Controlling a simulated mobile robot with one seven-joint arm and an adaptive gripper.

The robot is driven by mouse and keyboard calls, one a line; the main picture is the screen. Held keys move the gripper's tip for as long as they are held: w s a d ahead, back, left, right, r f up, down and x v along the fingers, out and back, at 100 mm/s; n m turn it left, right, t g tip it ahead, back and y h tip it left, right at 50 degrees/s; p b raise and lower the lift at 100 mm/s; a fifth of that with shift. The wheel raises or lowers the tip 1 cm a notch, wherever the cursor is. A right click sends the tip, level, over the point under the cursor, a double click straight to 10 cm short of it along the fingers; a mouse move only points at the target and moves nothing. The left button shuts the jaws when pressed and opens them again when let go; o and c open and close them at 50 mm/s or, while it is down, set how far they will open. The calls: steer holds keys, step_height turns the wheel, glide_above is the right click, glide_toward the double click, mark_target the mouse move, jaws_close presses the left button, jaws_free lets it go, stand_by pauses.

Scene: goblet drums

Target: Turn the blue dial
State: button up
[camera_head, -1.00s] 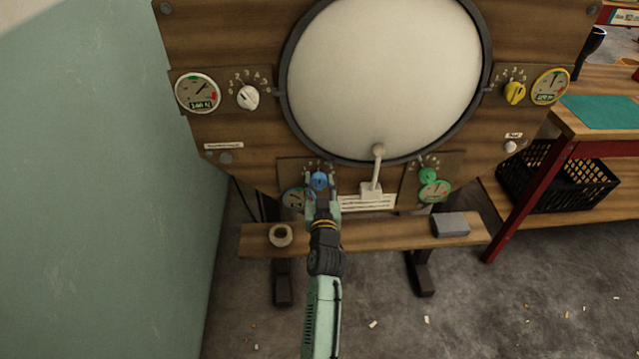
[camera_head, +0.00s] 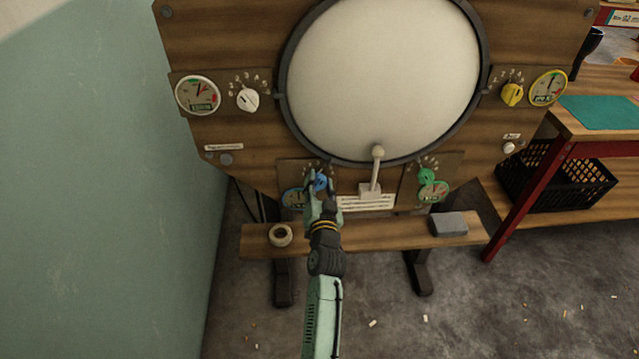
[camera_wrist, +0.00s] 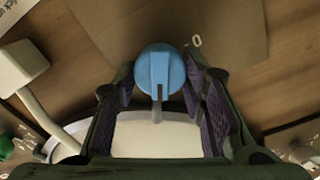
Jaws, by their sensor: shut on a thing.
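The blue dial (camera_head: 320,184) is on the lower left of the upright wooden panel, partly covered by my gripper in the head view. My gripper (camera_head: 321,179) is shut on it, with one finger on each side and the jaws slightly turned. In the wrist view the blue dial (camera_wrist: 158,68) shows as a round knob with a raised ridge, between the two purple-padded fingers of my gripper (camera_wrist: 164,82). A blue-rimmed gauge (camera_head: 294,197) sits just left of the dial and is partly hidden.
A lever (camera_head: 376,168) and a green dial (camera_head: 426,176) are to the right. A white dial (camera_head: 247,99) and yellow dial (camera_head: 512,95) flank the large round screen (camera_head: 383,80). A tape roll (camera_head: 281,235) and grey block (camera_head: 450,224) lie on the shelf below.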

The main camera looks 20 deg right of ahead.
steer(key=shift+r+m, duration=0.1)
steer(key=shift+m, duration=0.2)
steer(key=o, duration=1.1)
steer(key=v, duration=0.7)
steer(key=shift+s, duration=0.2)
